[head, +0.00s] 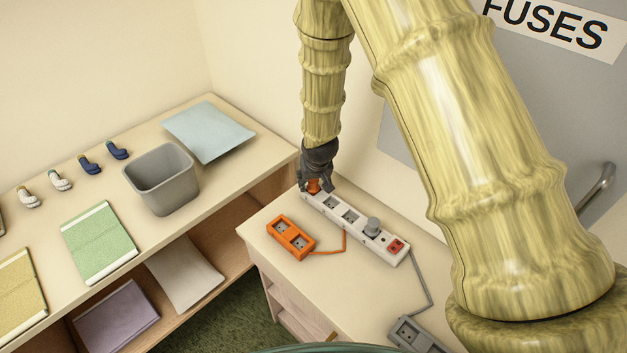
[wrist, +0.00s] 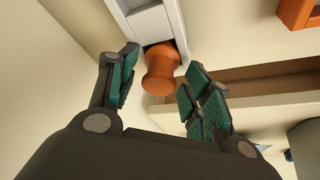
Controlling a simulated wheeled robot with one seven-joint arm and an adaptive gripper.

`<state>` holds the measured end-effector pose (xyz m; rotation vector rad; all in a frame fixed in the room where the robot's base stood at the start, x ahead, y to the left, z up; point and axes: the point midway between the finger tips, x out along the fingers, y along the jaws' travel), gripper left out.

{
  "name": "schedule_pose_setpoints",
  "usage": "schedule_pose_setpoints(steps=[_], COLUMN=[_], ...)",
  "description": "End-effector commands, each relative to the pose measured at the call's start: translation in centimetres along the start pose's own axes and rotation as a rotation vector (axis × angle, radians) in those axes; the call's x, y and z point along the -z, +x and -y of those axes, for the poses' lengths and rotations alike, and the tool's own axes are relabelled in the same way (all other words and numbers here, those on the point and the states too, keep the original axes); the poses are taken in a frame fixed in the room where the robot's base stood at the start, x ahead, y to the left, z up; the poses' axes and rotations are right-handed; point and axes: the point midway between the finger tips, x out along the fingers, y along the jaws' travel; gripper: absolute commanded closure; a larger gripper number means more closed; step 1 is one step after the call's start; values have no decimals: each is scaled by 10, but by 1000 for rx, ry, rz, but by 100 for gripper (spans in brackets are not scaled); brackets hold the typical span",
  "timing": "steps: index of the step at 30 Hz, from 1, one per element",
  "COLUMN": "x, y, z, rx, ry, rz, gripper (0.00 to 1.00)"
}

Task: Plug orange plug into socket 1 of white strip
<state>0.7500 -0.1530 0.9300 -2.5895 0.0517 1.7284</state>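The white strip (head: 361,235) lies on the desk, with bare sockets in its middle, a grey plug (head: 373,225) and a red switch (head: 396,245) towards its near right end. The orange plug (head: 313,186) is at the strip's far left end, below my gripper (head: 316,184). In the wrist view the orange plug (wrist: 160,72) stands against the end of the white strip (wrist: 150,22), between my teal-padded fingers (wrist: 165,88). The fingers are apart, with no clear grip on it. Whether the plug is fully seated is hidden. No socket numbers are legible.
An orange socket block (head: 291,238) with an orange cord lies left of the strip. A grey block (head: 415,335) lies at the desk's near edge. A grey bin (head: 162,182) stands on the left shelf unit. The wall is close behind the strip's far end.

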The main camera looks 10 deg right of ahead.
Motion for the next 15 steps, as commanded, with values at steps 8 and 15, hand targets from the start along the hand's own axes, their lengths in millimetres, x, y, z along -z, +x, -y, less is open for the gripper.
schedule_pose_setpoints(steps=[8, 15], x=[0, 1], y=[0, -13], z=[0, 0], rx=[0, 0], ry=[0, 1], rz=[1, -1], gripper=[46, 46])
